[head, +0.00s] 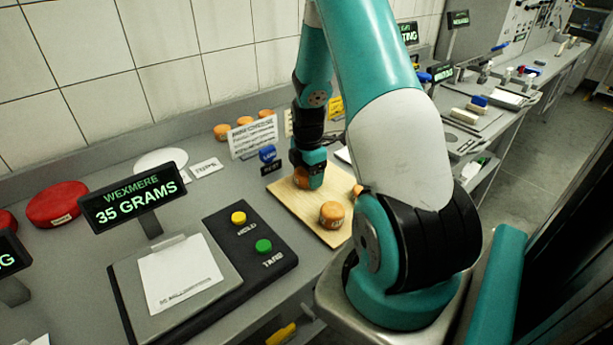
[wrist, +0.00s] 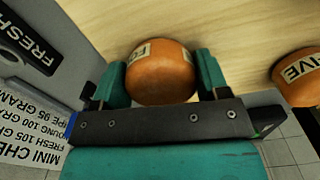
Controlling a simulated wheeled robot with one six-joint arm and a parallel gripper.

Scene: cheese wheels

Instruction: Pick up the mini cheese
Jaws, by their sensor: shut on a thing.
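My gripper (head: 309,182) reaches down to the wooden board (head: 313,222) in the head view. Its teal fingers (wrist: 160,74) are shut on an orange round mini cheese (wrist: 161,84), one finger on each side, in the wrist view. This cheese bears a pale label and also shows between the fingers in the head view (head: 307,180). It is at the board; I cannot tell whether it touches the wood. A second orange mini cheese (head: 332,214) stands on the board nearer me. A third (head: 358,190) is partly hidden behind my arm. One labelled "FIVE" (wrist: 300,76) is at the right of the wrist view.
A scale (head: 178,277) with a paper sheet stands at front left; its display (head: 134,197) reads "WEXMERE 35 GRAMS". A button panel (head: 250,240) sits between scale and board. Several orange cheeses (head: 243,121) and a printed sign (head: 252,138) stand behind. A red wheel (head: 57,204) lies left.

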